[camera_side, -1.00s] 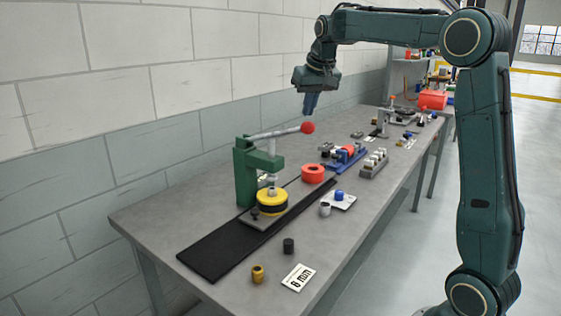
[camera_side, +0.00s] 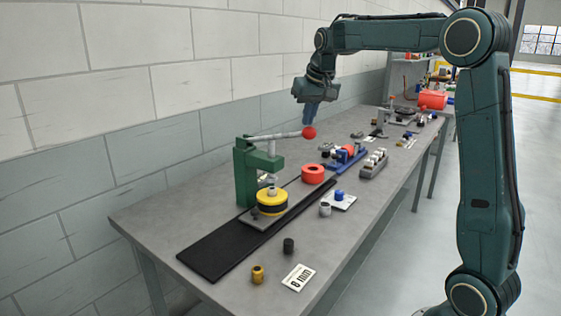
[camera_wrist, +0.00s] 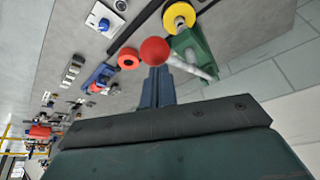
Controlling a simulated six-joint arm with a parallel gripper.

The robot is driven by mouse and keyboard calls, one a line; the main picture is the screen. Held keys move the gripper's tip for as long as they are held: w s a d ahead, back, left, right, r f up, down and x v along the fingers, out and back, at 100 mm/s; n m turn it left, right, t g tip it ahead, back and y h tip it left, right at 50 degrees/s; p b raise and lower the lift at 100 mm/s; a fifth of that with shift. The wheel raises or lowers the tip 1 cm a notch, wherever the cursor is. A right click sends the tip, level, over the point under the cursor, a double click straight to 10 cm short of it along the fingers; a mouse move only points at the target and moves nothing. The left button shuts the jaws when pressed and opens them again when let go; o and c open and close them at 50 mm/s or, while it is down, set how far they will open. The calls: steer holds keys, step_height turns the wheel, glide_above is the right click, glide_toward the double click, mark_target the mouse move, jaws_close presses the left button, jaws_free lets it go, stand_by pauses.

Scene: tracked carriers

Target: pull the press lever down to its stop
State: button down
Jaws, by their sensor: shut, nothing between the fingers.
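The green press (camera_side: 258,172) stands on the bench, with a grey lever (camera_side: 275,135) that ends in a red ball knob (camera_side: 309,132). The lever is raised, close to level. Under the ram sits a yellow and black round carrier (camera_side: 271,201). My gripper (camera_side: 309,122) is shut and empty, with its fingertips right at the top of the knob; contact looks likely but I cannot be sure. In the wrist view the red knob (camera_wrist: 155,51) lies at the tips of my gripper (camera_wrist: 158,70), and the lever (camera_wrist: 192,58) runs to the green press (camera_wrist: 195,48).
A black strip (camera_side: 225,249) runs along the bench under the press. A red ring (camera_side: 313,174), a white plate with a blue knob (camera_side: 339,199) and a blue fixture (camera_side: 345,158) stand to the right. The block wall is behind.

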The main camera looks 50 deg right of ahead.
steer(key=shift+s+f, duration=0.45)
steer(key=shift+f, duration=0.35)
stand_by(1.1)
steer(key=shift+s+f, duration=0.2)
steer(key=shift+f, duration=0.6)
steer(key=shift+s+f, duration=0.15)
steer(key=shift+f, duration=0.7)
steer(key=shift+s+f, duration=0.2)
steer(key=shift+f, duration=0.6)
stand_by(3.7)
